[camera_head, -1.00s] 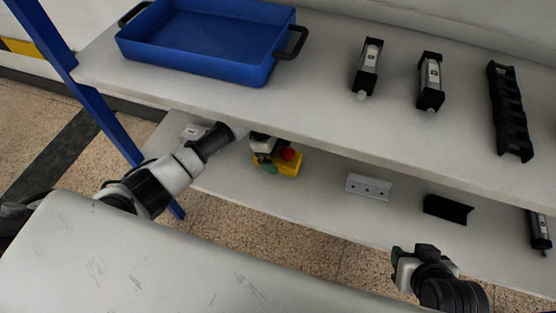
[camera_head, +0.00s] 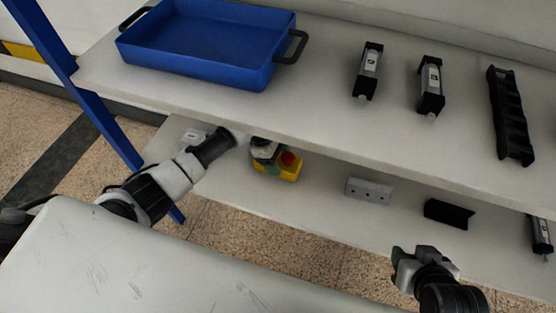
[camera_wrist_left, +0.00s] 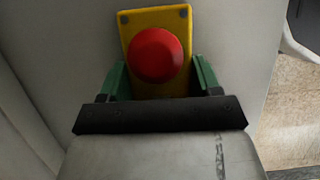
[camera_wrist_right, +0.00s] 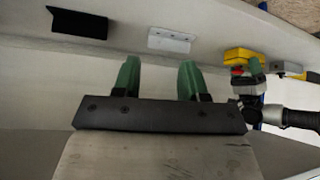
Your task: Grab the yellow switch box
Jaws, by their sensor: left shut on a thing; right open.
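The yellow switch box (camera_head: 291,171) with its red round button is on the lower shelf, under the front edge of the upper shelf. My left gripper (camera_head: 268,160) is at the box, and its wrist partly hides it. In the left wrist view the green fingers of my left gripper (camera_wrist_left: 160,80) are shut on the two sides of the yellow switch box (camera_wrist_left: 156,20), with the red button between them. My right gripper (camera_wrist_right: 160,78) is open and empty. The right wrist view also shows the yellow switch box (camera_wrist_right: 244,56) at the left gripper.
The upper shelf (camera_head: 320,115) overhangs the lower one and holds a blue tray (camera_head: 268,75), two cylinders (camera_head: 368,72) and a black rack (camera_head: 509,115). On the lower shelf are a white bracket (camera_head: 369,190) and a black bracket (camera_head: 448,212). A blue post (camera_head: 110,130) stands at left.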

